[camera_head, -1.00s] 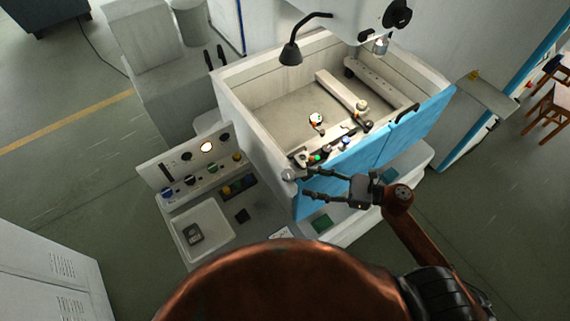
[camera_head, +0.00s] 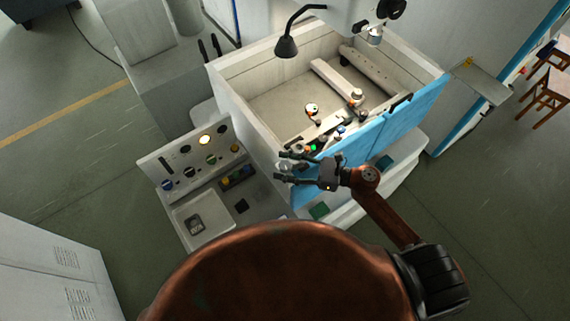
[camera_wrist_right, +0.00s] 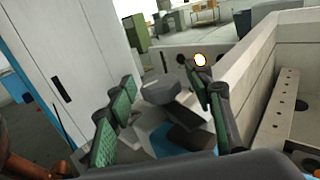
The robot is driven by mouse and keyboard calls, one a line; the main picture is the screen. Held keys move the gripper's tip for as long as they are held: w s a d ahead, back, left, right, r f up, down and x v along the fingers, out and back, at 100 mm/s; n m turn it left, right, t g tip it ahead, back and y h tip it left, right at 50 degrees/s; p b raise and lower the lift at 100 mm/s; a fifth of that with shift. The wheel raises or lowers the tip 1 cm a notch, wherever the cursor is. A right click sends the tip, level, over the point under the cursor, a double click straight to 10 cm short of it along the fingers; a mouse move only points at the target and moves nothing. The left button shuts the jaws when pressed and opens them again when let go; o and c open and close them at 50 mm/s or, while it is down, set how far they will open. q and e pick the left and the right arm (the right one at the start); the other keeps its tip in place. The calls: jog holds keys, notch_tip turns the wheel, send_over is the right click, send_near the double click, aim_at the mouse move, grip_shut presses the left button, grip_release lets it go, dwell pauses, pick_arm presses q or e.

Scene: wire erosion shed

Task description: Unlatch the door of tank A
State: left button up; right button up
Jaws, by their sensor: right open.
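The tank (camera_head: 232,92) is an open pale box with a blue door (camera_head: 365,145) along its near side. A rounded grey piece, perhaps the door's latch, sits at the door's left end, partly hidden by my fingers. My right gripper (camera_head: 282,166) is open at that end, with its fingertips on either side of the piece. In the right wrist view, the green-padded fingers (camera_wrist_right: 165,110) stand apart, and a dark grey rounded piece (camera_wrist_right: 162,92) shows between them. I cannot tell whether they touch it. My left gripper is not in view.
A control panel (camera_head: 180,160) with knobs and a lit round lamp stands left of the tank, above a pale tray (camera_head: 222,208). A black lamp (camera_head: 286,46) hangs over the tank. Fixtures lie inside the tank. Open floor (camera_head: 480,200) lies to the right.

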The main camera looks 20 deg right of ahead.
jog(key=shift+c, duration=1)
jog(key=c, duration=1)
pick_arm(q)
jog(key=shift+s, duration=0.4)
pick_arm(e)
jog(key=shift+o, duration=0.2)
